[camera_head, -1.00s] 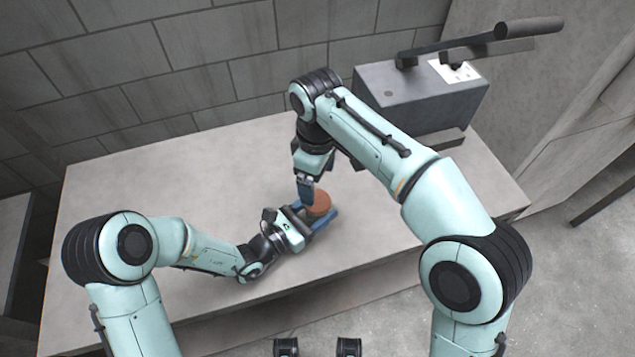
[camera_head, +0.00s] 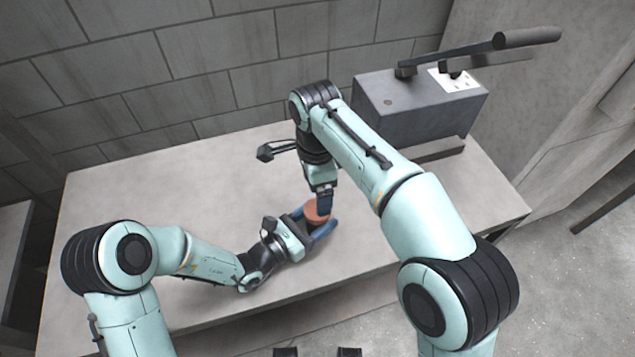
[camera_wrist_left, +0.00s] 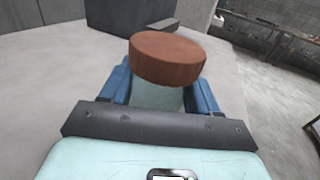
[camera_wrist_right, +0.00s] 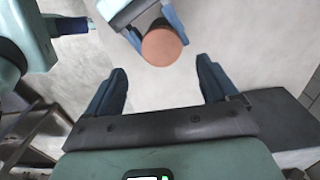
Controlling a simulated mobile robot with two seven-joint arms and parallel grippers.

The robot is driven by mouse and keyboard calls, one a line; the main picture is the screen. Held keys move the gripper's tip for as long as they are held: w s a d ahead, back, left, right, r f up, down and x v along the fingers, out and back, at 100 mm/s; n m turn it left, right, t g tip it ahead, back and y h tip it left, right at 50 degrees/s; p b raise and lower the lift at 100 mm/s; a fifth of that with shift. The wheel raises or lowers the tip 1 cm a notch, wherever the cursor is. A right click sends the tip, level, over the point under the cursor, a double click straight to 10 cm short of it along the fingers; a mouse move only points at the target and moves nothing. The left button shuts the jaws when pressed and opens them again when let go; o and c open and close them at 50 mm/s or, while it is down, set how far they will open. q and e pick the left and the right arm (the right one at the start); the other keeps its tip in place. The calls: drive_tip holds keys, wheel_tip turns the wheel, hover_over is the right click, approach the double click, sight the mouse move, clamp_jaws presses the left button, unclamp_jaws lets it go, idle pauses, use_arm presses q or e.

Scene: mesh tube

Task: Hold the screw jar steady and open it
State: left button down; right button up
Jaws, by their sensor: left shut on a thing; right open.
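The screw jar has a pale green body (camera_wrist_left: 157,96) and a round reddish-brown lid (camera_wrist_left: 167,58). The lid sits on the jar; it also shows in the head view (camera_head: 317,212) and the right wrist view (camera_wrist_right: 162,47). My left gripper (camera_head: 322,232) is shut on the jar's body below the lid, with a blue finger on each side. My right gripper (camera_wrist_right: 163,88) points down over the jar. Its blue fingers are spread wide and empty, and the lid lies ahead of them, apart from both fingertips. In the head view the right fingers partly hide the lid.
A grey box machine (camera_head: 420,108) with a long lever handle (camera_head: 485,48) stands at the table's back right. The grey table (camera_head: 130,215) is otherwise clear. A block wall (camera_head: 180,90) rises behind it.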

sight(311, 216)
drive_tip(key=m, duration=0.7)
drive_tip(key=shift+r, duration=0.15)
drive_tip(key=m, duration=0.6)
drive_tip(key=shift+f, duration=3.85)
drive_tip(key=c, duration=1.1)
